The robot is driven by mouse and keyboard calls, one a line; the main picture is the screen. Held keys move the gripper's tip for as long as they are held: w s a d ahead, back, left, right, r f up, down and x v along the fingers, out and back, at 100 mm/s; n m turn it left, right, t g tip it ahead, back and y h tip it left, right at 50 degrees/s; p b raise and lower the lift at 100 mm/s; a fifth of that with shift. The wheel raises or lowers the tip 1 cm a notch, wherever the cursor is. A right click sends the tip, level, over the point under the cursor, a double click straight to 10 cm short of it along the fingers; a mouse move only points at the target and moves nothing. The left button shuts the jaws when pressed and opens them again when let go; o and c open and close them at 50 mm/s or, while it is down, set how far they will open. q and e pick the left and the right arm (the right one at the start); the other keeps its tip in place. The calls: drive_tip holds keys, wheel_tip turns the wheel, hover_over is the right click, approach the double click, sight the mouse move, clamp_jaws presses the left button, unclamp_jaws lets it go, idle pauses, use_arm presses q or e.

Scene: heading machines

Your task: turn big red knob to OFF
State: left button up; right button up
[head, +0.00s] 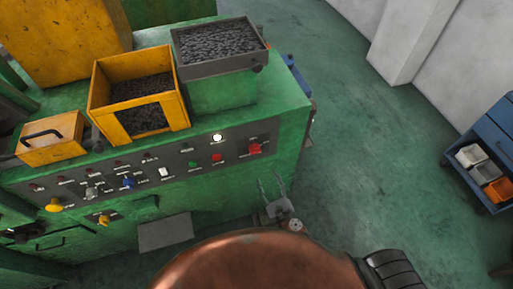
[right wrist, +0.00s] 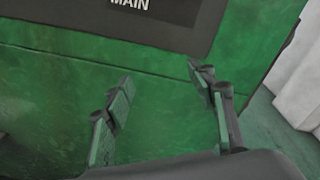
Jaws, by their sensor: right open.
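The big red knob (head: 255,148) is at the right end of the dark control panel on the green machine, in the head view. Its pointing direction is too small to read. My right gripper (head: 272,188) is below the knob, in front of the machine's green face, and apart from the knob. In the right wrist view, the right gripper (right wrist: 163,80) is open with nothing between its fingers. The panel's lower edge (right wrist: 150,30) with the word MAIN shows above the fingertips; the knob is outside that view. My left gripper is not in view.
A smaller red button (head: 216,157) and a lit white one (head: 217,138) sit left of the knob. Yellow bins (head: 183,108) and a grey tray (head: 262,66) stand on the machine. Open floor (head: 370,150) lies right, before a blue cart (head: 490,140).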

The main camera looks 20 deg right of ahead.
sight(256, 151)
wheel_tip(256, 151, up, 11)
drive_tip(key=a+m+t+p, duration=0.1)
drive_tip(key=a+m, duration=0.2)
drive_tip(key=m, duration=0.2)
drive_tip(key=shift+m, duration=0.3)
drive_tip(key=w, duration=0.5)
drive_tip(key=w+p, duration=0.1)
drive_tip(key=w, duration=0.2)
drive_tip(key=shift+w+a+r, duration=0.1)
drive_tip(key=shift+r, duration=0.2)
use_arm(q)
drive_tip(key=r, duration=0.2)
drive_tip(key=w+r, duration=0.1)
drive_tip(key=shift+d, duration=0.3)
use_arm(e)
drive_tip(key=shift+c, duration=0.4)
drive_tip(key=c, duration=1.1)
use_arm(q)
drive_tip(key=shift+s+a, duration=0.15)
